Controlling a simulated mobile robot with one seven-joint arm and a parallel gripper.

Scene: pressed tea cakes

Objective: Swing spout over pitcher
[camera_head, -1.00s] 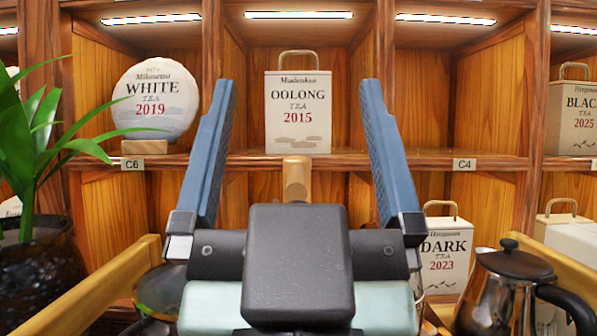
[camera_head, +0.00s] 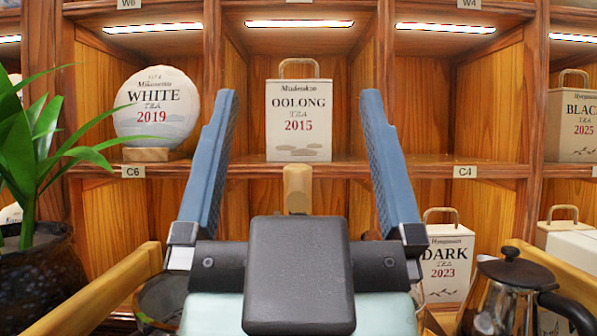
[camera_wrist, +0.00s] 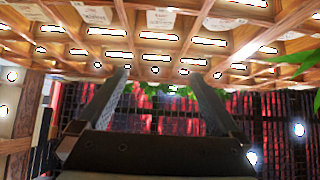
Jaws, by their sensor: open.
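My gripper (camera_head: 298,95) is open, its two blue fingers spread and pointing up in the head view, with nothing between them. It also shows in the wrist view (camera_wrist: 158,78), spread and empty. A silver kettle with a black lid and handle (camera_head: 507,290) stands at the lower right, cut off by the frame edge. A dark, round, shiny vessel (camera_head: 160,298) is partly hidden at the lower left, behind my arm. I cannot tell whether it is the pitcher. No spout can be made out clearly. Neither vessel shows in the wrist view.
Wooden shelves (camera_head: 420,168) fill the background. They hold a round white tea cake (camera_head: 157,108), an Oolong box (camera_head: 298,120) and a Dark box (camera_head: 446,260). A potted plant (camera_head: 40,270) stands at left. Wooden rails (camera_head: 95,292) run along both sides.

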